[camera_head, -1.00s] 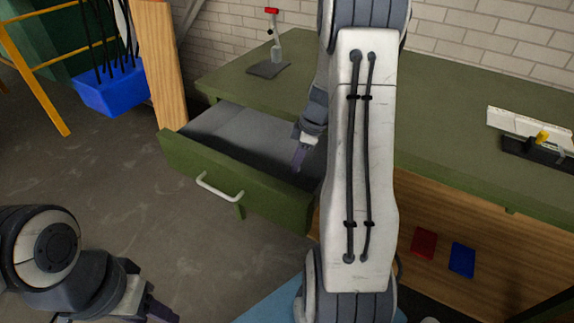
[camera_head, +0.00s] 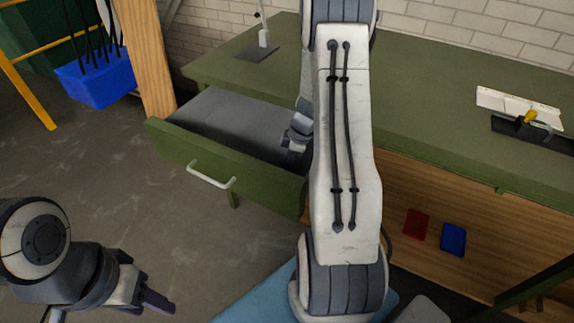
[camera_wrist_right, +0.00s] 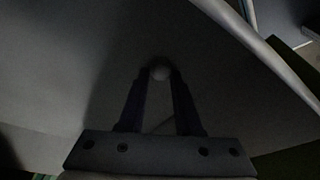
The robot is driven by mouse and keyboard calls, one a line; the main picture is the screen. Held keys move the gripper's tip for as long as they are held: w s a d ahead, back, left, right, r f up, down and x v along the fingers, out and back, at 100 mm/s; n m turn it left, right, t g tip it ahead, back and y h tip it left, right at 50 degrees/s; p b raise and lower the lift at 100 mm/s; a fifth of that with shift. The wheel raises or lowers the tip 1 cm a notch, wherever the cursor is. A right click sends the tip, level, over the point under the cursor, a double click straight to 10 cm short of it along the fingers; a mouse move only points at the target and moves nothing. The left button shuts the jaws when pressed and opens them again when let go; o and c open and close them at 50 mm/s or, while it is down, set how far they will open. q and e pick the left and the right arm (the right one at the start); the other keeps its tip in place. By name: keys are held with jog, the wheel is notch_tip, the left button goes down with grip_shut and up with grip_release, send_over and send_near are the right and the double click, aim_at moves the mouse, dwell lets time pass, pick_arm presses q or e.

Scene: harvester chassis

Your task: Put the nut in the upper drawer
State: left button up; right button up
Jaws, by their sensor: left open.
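The upper drawer (camera_head: 226,169) is green with a white handle and is pulled out from the green workbench. My right gripper (camera_wrist_right: 160,80) reaches down into the drawer; in the head view it is partly hidden behind my arm. In the dark right wrist view, a small rounded grey thing, apparently the nut (camera_wrist_right: 160,72), sits between its fingertips and fills the gap. The pale drawer inside lies behind it. My left gripper (camera_head: 152,301) is open and empty at the lower left, above the floor, away from the drawer.
The workbench top (camera_head: 420,130) carries a white-and-black tool (camera_head: 520,115) at the right and a small stand (camera_head: 262,40) at the back left. A blue bin (camera_head: 97,82) hangs at the left near a wooden post (camera_head: 146,60).

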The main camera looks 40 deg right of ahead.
jog(key=o, duration=0.4)
